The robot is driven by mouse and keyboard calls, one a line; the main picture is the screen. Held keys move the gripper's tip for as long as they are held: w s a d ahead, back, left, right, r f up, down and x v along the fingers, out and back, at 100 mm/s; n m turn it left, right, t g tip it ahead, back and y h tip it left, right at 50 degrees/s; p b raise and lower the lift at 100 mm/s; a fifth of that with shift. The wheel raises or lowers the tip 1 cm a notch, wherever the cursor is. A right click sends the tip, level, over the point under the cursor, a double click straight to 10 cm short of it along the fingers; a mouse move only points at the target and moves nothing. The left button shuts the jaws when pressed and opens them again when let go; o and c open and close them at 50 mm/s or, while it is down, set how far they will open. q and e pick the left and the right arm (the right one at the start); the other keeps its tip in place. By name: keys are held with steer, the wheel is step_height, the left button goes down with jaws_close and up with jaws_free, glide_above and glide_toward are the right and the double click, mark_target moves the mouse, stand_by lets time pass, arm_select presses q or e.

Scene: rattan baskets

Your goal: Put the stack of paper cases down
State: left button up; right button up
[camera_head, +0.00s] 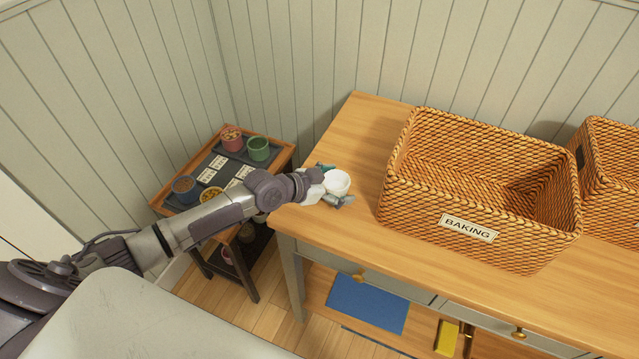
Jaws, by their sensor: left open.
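The stack of paper cases (337,182) is white and round and sits at the left end of the wooden table, just left of the basket labelled BAKING. My left gripper (336,186) is at the stack, with one finger on its far side and one on its near side. The jaws are open. The stack seems to rest on the tabletop, but its underside is hidden, and I cannot tell whether a finger touches it. My right gripper is not in view.
The BAKING basket (480,190) looks empty and stands close right of the gripper. Another basket (612,180) is at the right edge. A low side table (167,205) with several small pots stands behind my left arm. The tabletop (365,130) behind the stack is clear.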

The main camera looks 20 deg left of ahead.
arm_select(q)
steer(key=v, duration=1)
steer(key=shift+s+a+b, duration=0.15)
steer(key=shift+s+b, duration=0.1)
steer(key=shift+b, duration=0.15)
